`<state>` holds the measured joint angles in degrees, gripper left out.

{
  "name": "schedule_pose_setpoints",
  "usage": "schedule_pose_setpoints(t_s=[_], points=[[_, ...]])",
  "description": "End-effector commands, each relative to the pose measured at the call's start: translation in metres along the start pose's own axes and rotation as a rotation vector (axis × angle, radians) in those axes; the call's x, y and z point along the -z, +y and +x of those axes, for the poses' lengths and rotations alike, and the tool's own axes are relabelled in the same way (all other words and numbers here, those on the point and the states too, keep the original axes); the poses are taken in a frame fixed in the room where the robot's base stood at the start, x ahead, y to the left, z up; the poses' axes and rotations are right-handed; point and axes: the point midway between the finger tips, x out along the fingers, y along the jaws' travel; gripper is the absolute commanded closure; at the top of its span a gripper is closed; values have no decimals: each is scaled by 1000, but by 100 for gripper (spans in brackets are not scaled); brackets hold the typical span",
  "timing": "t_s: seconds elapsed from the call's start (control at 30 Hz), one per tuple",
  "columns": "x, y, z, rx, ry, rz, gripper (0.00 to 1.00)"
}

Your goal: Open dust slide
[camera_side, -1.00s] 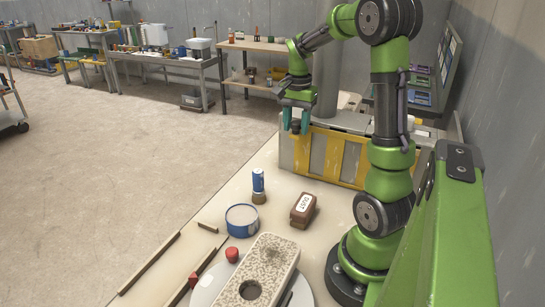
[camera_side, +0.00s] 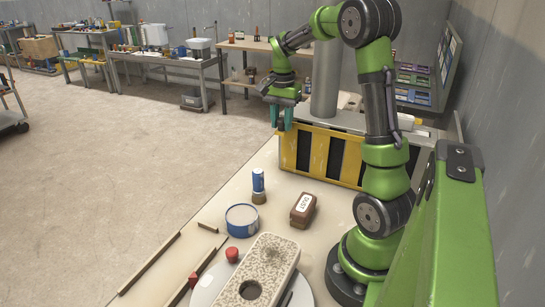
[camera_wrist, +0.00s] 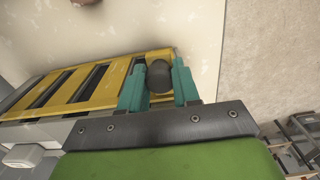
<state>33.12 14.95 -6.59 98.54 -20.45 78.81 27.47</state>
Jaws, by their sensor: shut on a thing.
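The dust slide is a yellow slotted plate (camera_side: 319,154) on the front of a grey box at the back of the table; dark openings (camera_side: 335,158) show between its yellow bars. The wrist view also shows the yellow plate (camera_wrist: 112,90) with its dark slots. My gripper (camera_side: 282,117) is at the plate's left end. In the wrist view my gripper's teal fingers (camera_wrist: 158,84) are shut on a dark round knob (camera_wrist: 159,75) at the end of the slide. The knob is mostly hidden in the side view.
A brown block labelled DUST (camera_side: 303,209), a blue-and-white tub (camera_side: 242,220), a blue bottle-like item (camera_side: 258,186) and a speckled slab (camera_side: 262,270) stand on the table. Floor left of the table is clear.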

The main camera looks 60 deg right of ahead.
Motion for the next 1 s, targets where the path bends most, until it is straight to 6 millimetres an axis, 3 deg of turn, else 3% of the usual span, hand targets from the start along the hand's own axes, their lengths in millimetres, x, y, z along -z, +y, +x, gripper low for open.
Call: schedule_pose_setpoints(t_s=[0.07,0.1,0.27,0.67,0.77,1.0], points=[[1,0,-1,3,4,-1,100],[1,0,-1,3,4,-1,67],[0,0,-1,2,3,-1,43],[0,0,-9,2,3,-1,43],[1,-1,-25,4,5,-1,43],[1,-1,-82,6,7,-1,43]])
